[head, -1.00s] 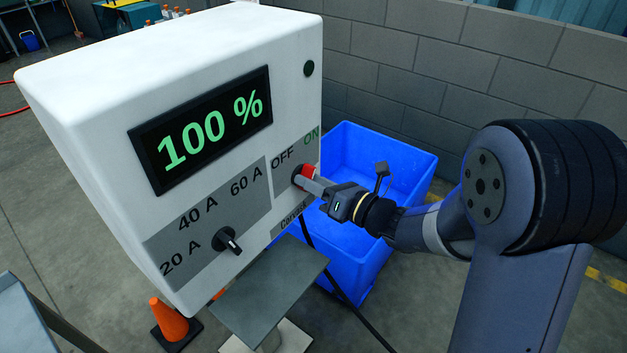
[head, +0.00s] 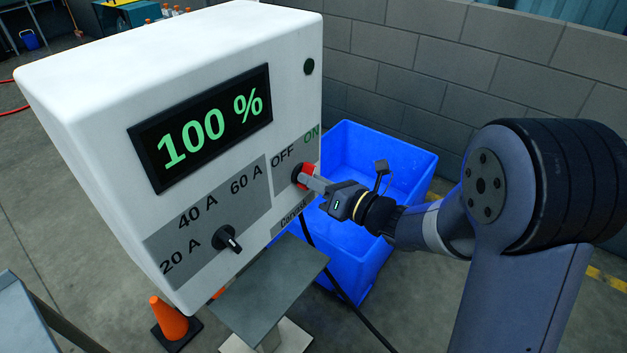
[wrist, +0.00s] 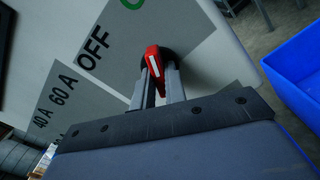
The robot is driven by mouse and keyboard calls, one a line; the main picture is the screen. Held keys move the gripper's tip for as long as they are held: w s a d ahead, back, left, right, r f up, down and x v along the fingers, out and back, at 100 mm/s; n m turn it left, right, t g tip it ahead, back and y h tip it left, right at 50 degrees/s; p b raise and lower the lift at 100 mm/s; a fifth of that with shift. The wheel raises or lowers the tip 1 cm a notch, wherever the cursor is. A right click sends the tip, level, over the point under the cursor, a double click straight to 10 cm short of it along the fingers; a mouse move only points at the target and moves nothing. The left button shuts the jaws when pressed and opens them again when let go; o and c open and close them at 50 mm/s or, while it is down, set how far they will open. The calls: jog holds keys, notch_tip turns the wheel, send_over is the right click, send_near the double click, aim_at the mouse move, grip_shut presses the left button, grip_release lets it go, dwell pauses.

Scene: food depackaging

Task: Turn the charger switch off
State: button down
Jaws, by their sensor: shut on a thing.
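The white charger (head: 190,70) fills the left of the head view and its display reads 100 %. Its red switch (head: 309,171) sits below the OFF and ON labels on the right part of the front panel. In the wrist view the red switch (wrist: 153,62) with a white line lies between my two fingers. My gripper (head: 313,181) is shut on the switch, and the fingers partly cover it in the head view. In the wrist view the switch's tip leans towards the fingers, with OFF on its left and part of the ON label above it.
A black current knob (head: 228,240) stands on the panel by the 20 A to 60 A labels. A blue crate (head: 350,262) stands behind and below my gripper. A grey shelf (head: 268,288) juts out below the charger. An orange cone (head: 168,320) stands at lower left.

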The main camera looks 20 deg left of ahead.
jog(key=shift+f, duration=0.1)
jog(key=n+b, duration=1.1)
jog(key=b, duration=0.5)
jog(key=shift+n, duration=0.4)
jog(key=c, duration=1.4)
grip_release()
jog(key=shift+c, duration=0.2)
jog(key=shift+d, duration=0.1)
jog(key=v, duration=1)
jog(key=shift+d, duration=0.35)
